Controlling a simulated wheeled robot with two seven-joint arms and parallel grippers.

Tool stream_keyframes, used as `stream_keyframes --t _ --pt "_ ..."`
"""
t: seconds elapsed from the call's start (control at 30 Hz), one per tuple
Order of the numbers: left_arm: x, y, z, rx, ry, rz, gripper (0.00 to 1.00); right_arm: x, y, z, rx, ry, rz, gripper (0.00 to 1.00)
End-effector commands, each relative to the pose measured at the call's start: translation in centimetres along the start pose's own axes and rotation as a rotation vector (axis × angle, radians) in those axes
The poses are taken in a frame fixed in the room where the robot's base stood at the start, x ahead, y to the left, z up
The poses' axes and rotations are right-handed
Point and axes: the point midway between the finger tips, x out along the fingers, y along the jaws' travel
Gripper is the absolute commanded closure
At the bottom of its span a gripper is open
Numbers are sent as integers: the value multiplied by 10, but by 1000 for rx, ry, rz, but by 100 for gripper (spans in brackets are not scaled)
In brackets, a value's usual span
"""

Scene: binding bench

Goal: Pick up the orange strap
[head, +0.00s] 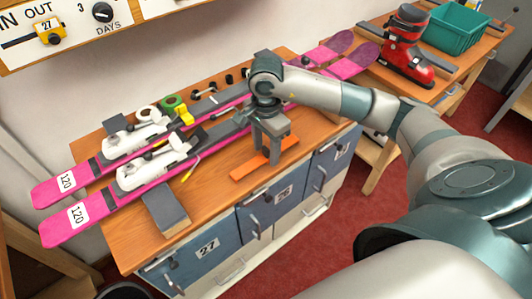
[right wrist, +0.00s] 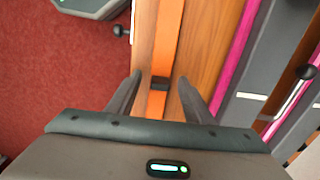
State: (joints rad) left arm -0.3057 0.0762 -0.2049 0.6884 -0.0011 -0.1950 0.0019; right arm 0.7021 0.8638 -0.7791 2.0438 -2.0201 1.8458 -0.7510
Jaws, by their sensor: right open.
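The orange strap (head: 246,168) lies flat along the front edge of the wooden bench, its middle hidden by my gripper in the head view. In the right wrist view the strap (right wrist: 167,40) runs away from me between the fingers and has a dark band across it. My right gripper (head: 273,158) points down over the strap. Its two fingers (right wrist: 158,88) are apart, one on each side of the strap, with nothing clamped. Whether the fingertips touch the bench is unclear. My left gripper is not in view.
Two pink skis (head: 58,228) with white bindings lie along the bench (head: 130,245) behind the strap. A dark grey block (head: 166,212) lies at the left front. Tape rolls (head: 173,103) sit at the back. A red boot (head: 408,62) and green crate (head: 455,28) stand on another table.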

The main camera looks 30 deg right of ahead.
Motion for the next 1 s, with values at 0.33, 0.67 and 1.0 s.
stream_keyframes --t 0.33,0.67,1.0 --pt "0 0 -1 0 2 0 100 0 0 0 0 0 0 53" --pt "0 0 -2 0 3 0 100 0 0 0 0 0 0 98" --pt "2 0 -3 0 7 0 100 -3 0 0 0 1 -1 98"
